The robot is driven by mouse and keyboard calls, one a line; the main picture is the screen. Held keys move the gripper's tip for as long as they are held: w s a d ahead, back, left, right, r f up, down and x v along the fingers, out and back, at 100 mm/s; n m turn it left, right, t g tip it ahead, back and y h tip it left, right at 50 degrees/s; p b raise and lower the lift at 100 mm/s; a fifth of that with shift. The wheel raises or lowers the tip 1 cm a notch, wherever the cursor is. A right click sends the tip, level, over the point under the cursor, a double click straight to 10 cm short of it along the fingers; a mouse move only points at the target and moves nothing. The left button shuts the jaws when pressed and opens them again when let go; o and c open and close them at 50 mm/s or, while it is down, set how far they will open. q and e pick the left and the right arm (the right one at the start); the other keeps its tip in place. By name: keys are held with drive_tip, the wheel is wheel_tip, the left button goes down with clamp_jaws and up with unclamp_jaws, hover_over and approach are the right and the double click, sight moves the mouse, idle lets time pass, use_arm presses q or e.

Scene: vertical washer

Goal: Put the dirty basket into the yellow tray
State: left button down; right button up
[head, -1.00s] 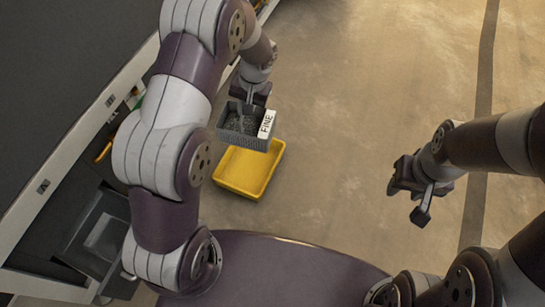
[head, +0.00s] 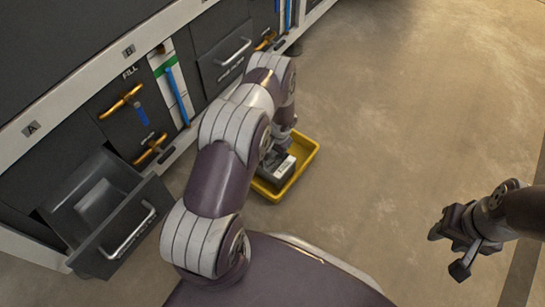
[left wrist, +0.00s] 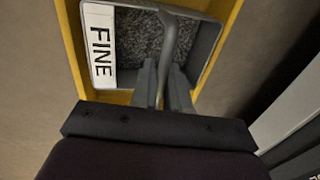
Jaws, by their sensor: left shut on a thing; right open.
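The grey basket (head: 280,167) with dark contents and a white label is at the yellow tray (head: 312,160), within its rim in the head view. My left gripper (head: 276,147) is over it, partly hidden by my arm. In the left wrist view the basket (left wrist: 138,40) has a label reading FINE, and the yellow tray (left wrist: 75,45) shows around it. There my left gripper (left wrist: 168,75) is shut on the basket's handle. Whether the basket rests on the tray's floor, I cannot tell. My right gripper (head: 462,240) is open and empty, over the floor at the right.
A dark machine front stands at the left, with an open grey drawer (head: 110,215), a yellow handle (head: 122,102) marked FILL, and blue-handled levers (head: 177,95). The brown floor right of the tray is clear.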

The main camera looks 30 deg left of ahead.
use_arm(q)
drive_tip(key=shift+f, duration=0.85)
drive_tip(key=c, duration=1.1)
unclamp_jaws()
use_arm(e)
drive_tip(key=shift+f, duration=0.55)
use_arm(q)
drive_tip(key=shift+r, duration=0.1)
drive_tip(key=s+d+r+p, duration=0.1)
drive_tip(key=d+r+p, duration=0.25)
drive_tip(key=r, duration=0.85)
drive_tip(key=s+d+r+p, duration=0.15)
drive_tip(key=r+p, duration=0.25)
drive_tip(key=r, duration=0.9)
drive_tip(key=s+d+r, duration=0.2)
drive_tip(key=s+r, duration=0.3)
drive_tip(key=s+d+r+h, duration=0.1)
drive_tip(key=s+d+r, duration=0.2)
drive_tip(key=s+r, duration=0.1)
drive_tip(key=s+d+r+n+t+h, duration=0.1)
drive_tip(key=s+d+r, duration=0.1)
drive_tip(key=s+r, duration=0.3)
drive_tip(key=shift+s+d+r, duration=0.3)
drive_tip(key=shift+s, duration=0.35)
use_arm(e)
wheel_tip(320, 180, up, 8)
drive_tip(key=shift+f, duration=0.1)
